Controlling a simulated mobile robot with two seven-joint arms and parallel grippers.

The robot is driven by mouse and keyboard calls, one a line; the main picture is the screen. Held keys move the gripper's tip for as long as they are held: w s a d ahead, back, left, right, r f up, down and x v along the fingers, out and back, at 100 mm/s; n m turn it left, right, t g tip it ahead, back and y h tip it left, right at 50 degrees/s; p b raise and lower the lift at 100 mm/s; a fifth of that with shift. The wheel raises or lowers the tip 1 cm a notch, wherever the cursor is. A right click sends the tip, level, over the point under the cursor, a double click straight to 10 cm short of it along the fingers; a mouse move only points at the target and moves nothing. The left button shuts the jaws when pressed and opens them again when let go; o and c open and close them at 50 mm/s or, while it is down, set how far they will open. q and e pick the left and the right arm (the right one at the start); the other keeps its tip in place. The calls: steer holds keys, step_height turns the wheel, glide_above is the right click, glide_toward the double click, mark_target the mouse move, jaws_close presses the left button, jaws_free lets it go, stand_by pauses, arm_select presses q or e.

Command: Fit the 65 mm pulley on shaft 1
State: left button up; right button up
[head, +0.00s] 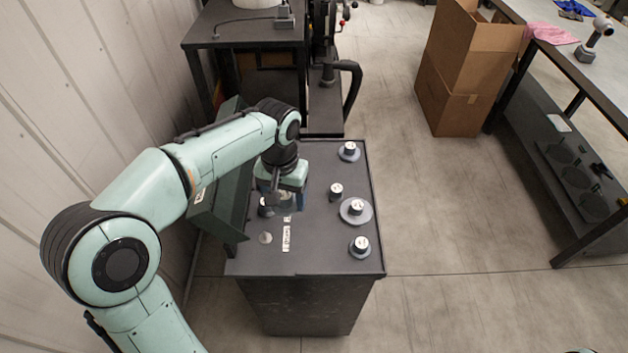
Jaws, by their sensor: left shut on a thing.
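My left gripper (276,207) points down over the left part of a dark cabinet top (312,250). It is shut on a small grey and dark part, probably a pulley (265,207), mostly hidden by the fingers; I cannot read its size or tell whether it sits on a shaft. A small pale grey stub (265,238), perhaps a shaft, stands in front of the gripper. White labels (286,238) lie beside it. Several round grey pulleys with white-topped hubs stand at the right, including a wide one (355,211) and a front one (360,247). My right gripper is out of view.
A dark green panel (222,205) stands along the cabinet's left side. A dark table (245,30) and a machine with a black handle (350,85) stand behind. Cardboard boxes (455,95) and a workbench (595,60) are at the right. The floor between is clear.

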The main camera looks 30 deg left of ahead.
arm_select(q)
steer(key=s+a+f+n, duration=0.1)
steer(key=f, duration=0.1)
steer(key=s+a+f, duration=0.1)
steer(key=a, duration=0.1)
steer(key=s+a+f+n, duration=0.1)
steer(key=a+f, duration=0.1)
steer(key=shift+s+a+f+n, duration=0.15)
steer(key=shift+s+f+n, duration=0.15)
steer(key=shift+s, duration=0.1)
steer(key=shift+f+b, duration=1.25)
steer(key=shift+f, duration=1.15)
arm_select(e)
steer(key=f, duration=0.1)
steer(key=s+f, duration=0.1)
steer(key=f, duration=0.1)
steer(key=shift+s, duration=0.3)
arm_select(q)
steer(key=shift+f+b, duration=1.45)
steer(key=shift+f, duration=0.45)
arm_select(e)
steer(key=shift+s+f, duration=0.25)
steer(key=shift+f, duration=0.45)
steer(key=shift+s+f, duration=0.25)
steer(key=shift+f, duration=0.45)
arm_select(q)
steer(key=o, duration=1.2)
